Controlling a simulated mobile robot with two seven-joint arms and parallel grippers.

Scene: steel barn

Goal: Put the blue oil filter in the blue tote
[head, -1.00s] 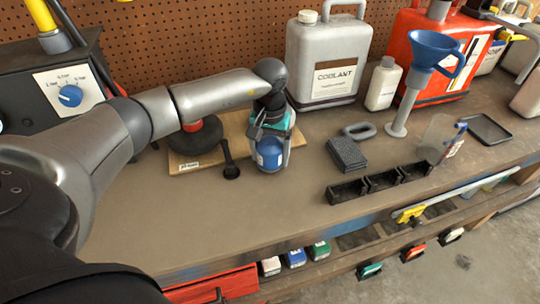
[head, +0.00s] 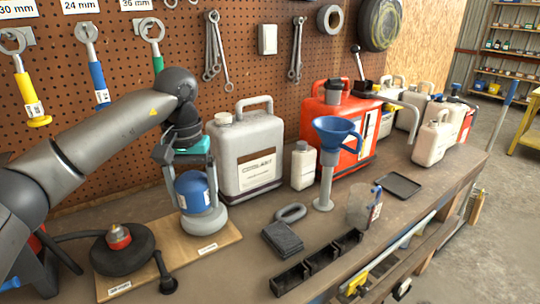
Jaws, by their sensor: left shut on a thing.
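The blue oil filter (head: 193,188) is upright between the fingers of my left gripper (head: 188,180), which is shut on it. The gripper comes down from above, in front of the pegboard and to the left of the grey coolant jug. A pale grey round thing (head: 205,222) shows just under the filter, at the wooden board. I cannot tell whether the filter touches it. I do not see a blue tote in the head view. My right gripper is not in view.
The wooden board (head: 225,235) carries a black disc with a red middle (head: 119,238). The coolant jug (head: 246,165), a blue funnel (head: 337,135), a clear jug (head: 362,208), a dark block (head: 282,240) and black bins (head: 318,262) stand to the right on the bench.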

